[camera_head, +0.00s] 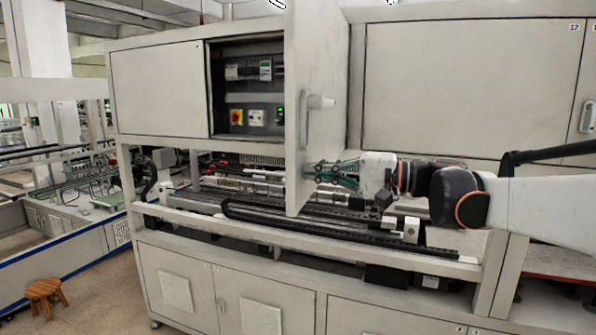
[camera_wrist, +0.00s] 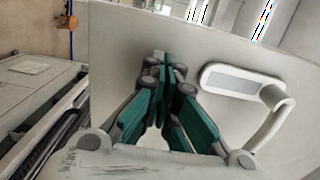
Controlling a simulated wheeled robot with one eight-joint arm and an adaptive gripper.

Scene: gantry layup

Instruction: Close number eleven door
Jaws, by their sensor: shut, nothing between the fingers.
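An open cabinet door (camera_head: 312,60) stands swung out from the middle of the upper cabinet in the head view, edge nearly toward me. Its handle (camera_head: 320,102) is on the face turned right. Its number cannot be read. The open bay (camera_head: 246,95) to its left shows switches and breakers. My gripper (camera_head: 312,172) is shut and empty, low beside the door's right face, below the handle. In the wrist view the door panel (camera_wrist: 115,50) fills the background, with the white handle (camera_wrist: 272,125) to the right of my fingertips (camera_wrist: 165,62). Whether they touch the panel cannot be told.
A closed door marked 12 (camera_head: 470,85) is at the right, and another closed door (camera_head: 155,90) at the left. Rails and a black cable chain (camera_head: 330,225) run below the door. A wooden stool (camera_head: 46,293) stands on the floor at lower left.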

